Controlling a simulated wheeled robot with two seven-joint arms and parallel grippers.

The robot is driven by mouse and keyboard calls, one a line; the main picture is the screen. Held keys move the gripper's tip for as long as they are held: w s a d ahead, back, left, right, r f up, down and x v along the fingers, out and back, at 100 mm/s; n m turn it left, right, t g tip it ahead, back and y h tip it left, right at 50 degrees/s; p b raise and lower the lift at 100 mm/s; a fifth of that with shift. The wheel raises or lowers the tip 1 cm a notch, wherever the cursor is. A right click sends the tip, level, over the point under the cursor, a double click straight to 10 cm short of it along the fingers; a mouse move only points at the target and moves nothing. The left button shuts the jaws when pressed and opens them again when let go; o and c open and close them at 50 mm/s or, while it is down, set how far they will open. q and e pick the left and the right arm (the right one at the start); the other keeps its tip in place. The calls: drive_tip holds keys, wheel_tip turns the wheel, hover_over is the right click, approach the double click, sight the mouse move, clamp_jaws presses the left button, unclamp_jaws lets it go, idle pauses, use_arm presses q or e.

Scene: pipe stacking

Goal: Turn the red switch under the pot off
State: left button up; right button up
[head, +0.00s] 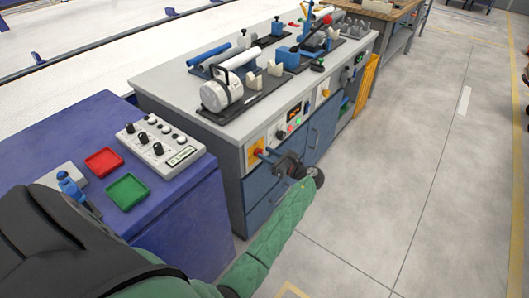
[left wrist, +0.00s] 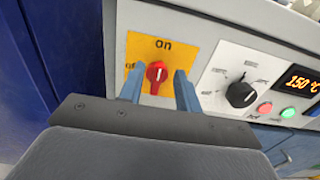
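The red switch (left wrist: 156,72) sits on a yellow plate (left wrist: 176,52) marked "on" at the top, with a partly hidden label at its left. Its pale pointer mark stands roughly upright, towards "on". My left gripper (left wrist: 158,90) is open, with one blue finger on each side of the switch in the left wrist view. I cannot tell whether the fingers touch it. In the head view the left gripper (head: 266,156) is in front of the yellow plate (head: 256,152), on the bench front below a white-and-metal pot (head: 216,94). My right gripper is not in view.
A black knob (left wrist: 242,94), red button (left wrist: 265,110), green button (left wrist: 289,113) and a display reading 150 °C (left wrist: 301,82) are right of the switch. A blue cabinet (head: 150,222) stands close at left. The floor (head: 400,180) at right is clear.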

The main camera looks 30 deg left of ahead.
use_arm(q)
drive_tip(key=shift+a, duration=0.95)
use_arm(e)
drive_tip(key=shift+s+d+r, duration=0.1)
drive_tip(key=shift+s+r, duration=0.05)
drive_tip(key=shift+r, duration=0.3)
use_arm(q)
drive_tip(key=c, duration=0.7)
drive_tip(key=shift+n, duration=0.4)
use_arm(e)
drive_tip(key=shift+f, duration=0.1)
use_arm(q)
drive_tip(key=shift+s+f+n, duration=0.1)
drive_tip(key=shift+s+n, duration=0.05)
drive_tip(key=shift+n, duration=0.85)
drive_tip(key=n, duration=0.1)
drive_tip(key=n+b, duration=0.1)
drive_tip(key=n, duration=0.1)
drive_tip(key=shift+s+f+n, duration=0.1)
drive_tip(key=shift+s+n, duration=0.2)
drive_tip(key=shift+s, duration=0.05)
clamp_jaws()
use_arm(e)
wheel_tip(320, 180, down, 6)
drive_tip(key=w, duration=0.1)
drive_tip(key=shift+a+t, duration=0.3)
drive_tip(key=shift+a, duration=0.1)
